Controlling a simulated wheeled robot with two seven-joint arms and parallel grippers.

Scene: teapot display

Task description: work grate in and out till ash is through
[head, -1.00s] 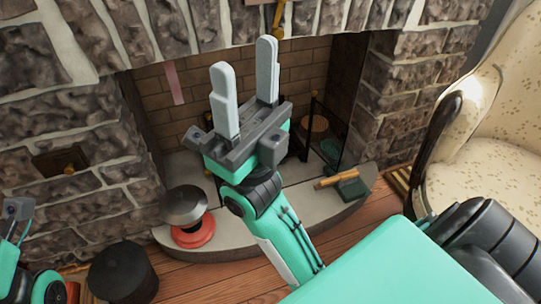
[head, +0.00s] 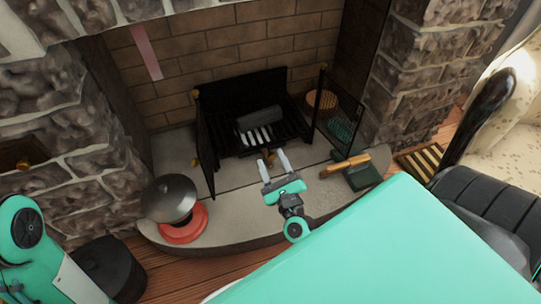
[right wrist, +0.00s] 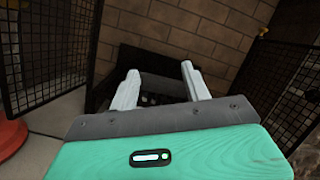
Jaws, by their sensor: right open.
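The black fire grate (head: 286,130) stands in the fireplace, with a dark grey block (head: 259,117) on it. Pale strips (head: 257,135) show in front of the block; I cannot tell whether they are ash. A small brownish knob (head: 268,156) is at the grate's front, close to my right fingertips. My right gripper (head: 273,161) is open and empty, pointing at the grate's front from over the hearth. In the right wrist view its spread fingers (right wrist: 159,84) frame the dark grate, partly hidden behind them. My left gripper is out of view.
Black mesh screen panels stand left (head: 205,145) and right (head: 340,112) of the grate. A grey-domed thing on a red base (head: 183,226) sits at hearth left. A wooden-handled brush (head: 347,164) lies at right. A black bucket (head: 112,270) and armchair (head: 507,140) stand outside.

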